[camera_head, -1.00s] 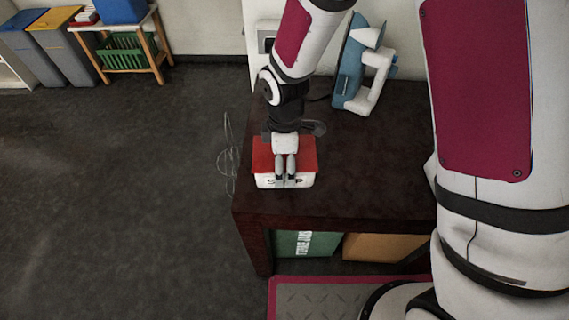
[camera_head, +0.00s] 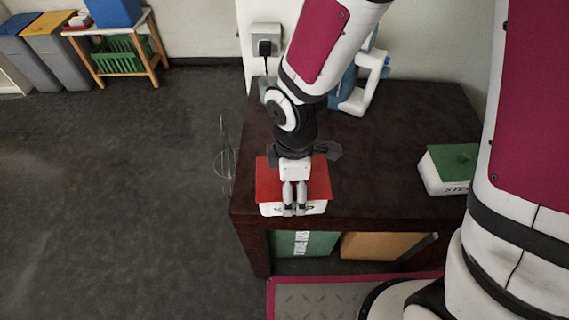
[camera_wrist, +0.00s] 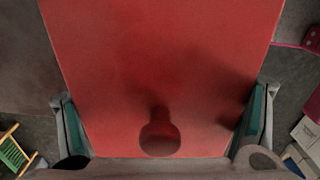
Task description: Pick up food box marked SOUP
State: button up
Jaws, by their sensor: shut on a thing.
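The food box (camera_head: 268,184) has a red lid and a white body with dark letters. The fingers cover the middle of the word; an S and a P show at its ends. My gripper (camera_head: 294,205) is shut on this box from above. The box appears raised above the dark table, near its front left part, and its lower edge overlaps the table's front edge in the head view. In the wrist view the red lid (camera_wrist: 160,70) fills the middle, with a finger along each side.
A white box with a green lid (camera_head: 455,160) stands at the table's (camera_head: 385,150) right. A blue and white iron (camera_head: 362,85) stands at the back, partly behind my arm. A wire object (camera_head: 226,155) is at the left edge. Green and orange boxes (camera_head: 375,246) sit below.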

jog(key=s, duration=0.3)
jog(key=s+d+p, duration=0.1)
jog(key=shift+s+d+r, duration=0.1)
jog(key=shift+s+r, duration=0.05)
jog(key=shift+r, duration=0.2)
jog(key=s+p, duration=0.1)
jog(key=p, duration=0.2)
jog(key=s+p, duration=0.1)
jog(key=p, duration=0.3)
jog(key=shift+d, duration=0.3)
jog(key=shift+s, duration=0.1)
